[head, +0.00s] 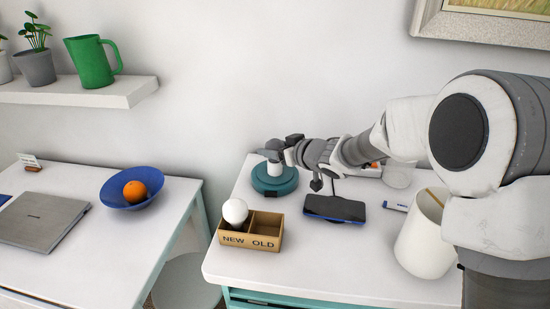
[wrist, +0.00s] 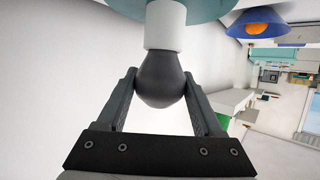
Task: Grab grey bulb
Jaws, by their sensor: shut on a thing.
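The grey bulb (wrist: 162,80) shows in the wrist view, with its narrow end in a white socket (wrist: 165,24) on a teal base. My gripper (wrist: 163,85) has one finger on each side of the bulb and is shut on it. In the head view my gripper (head: 277,148) is at the top of the teal lamp base (head: 274,184), over the white socket. The bulb is small there and partly covered by the gripper.
A wooden box (head: 263,231) marked NEW and OLD stands in front of the lamp; a white bulb (head: 235,211) sits in its NEW compartment and OLD is empty. A dark device (head: 335,208) lies right of it. A white bin (head: 420,240) stands at the right.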

